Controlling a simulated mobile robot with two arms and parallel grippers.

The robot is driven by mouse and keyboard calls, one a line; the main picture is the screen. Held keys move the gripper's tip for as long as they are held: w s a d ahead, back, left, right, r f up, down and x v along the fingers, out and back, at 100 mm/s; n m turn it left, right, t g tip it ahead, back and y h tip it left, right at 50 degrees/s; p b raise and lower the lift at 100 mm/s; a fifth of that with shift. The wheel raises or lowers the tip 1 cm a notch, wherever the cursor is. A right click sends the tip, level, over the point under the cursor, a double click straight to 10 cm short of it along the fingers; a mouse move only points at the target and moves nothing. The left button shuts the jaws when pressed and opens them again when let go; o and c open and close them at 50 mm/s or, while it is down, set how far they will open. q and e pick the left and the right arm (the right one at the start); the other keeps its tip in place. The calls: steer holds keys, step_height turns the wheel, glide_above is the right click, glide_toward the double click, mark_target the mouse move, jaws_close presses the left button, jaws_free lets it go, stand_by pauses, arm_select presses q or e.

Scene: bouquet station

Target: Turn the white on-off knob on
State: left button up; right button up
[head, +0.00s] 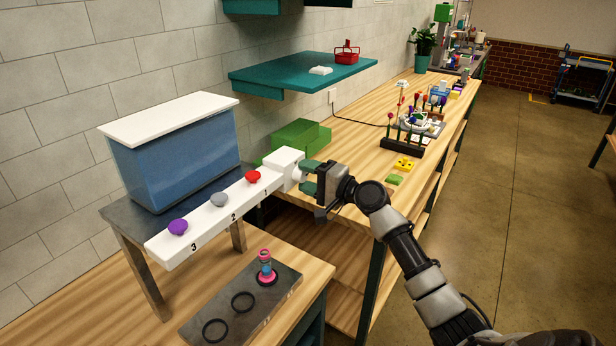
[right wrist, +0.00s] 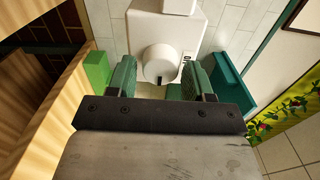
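The white on-off knob (right wrist: 160,64) sits on the front of a white box (right wrist: 165,28) in the right wrist view. In the head view that white box (head: 284,158) forms the right end of a white bar, and the knob is partly hidden by my gripper. My right gripper (head: 308,178) points at the knob. Its two green fingers are open, one on each side of the knob, with a visible gap on both sides in the right wrist view. A small dark mark is beside the knob; I cannot read it. My left gripper is not in view.
The white bar (head: 212,222) carries purple, grey and red knobs, numbered 3, 2 and 1. A blue tank (head: 180,155) stands behind it. A dark tray (head: 222,300) with rings and a small pink-based bottle (head: 265,265) lies below. A green box (head: 300,137) is behind my gripper.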

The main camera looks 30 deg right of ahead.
steer(key=shift+o, duration=0.8)
steer(key=shift+s+d+f, duration=0.1)
steer(key=shift+s, duration=0.1)
steer(key=b+v, duration=0.4)
steer(key=v, duration=0.6)
steer(key=shift+s, duration=0.2)
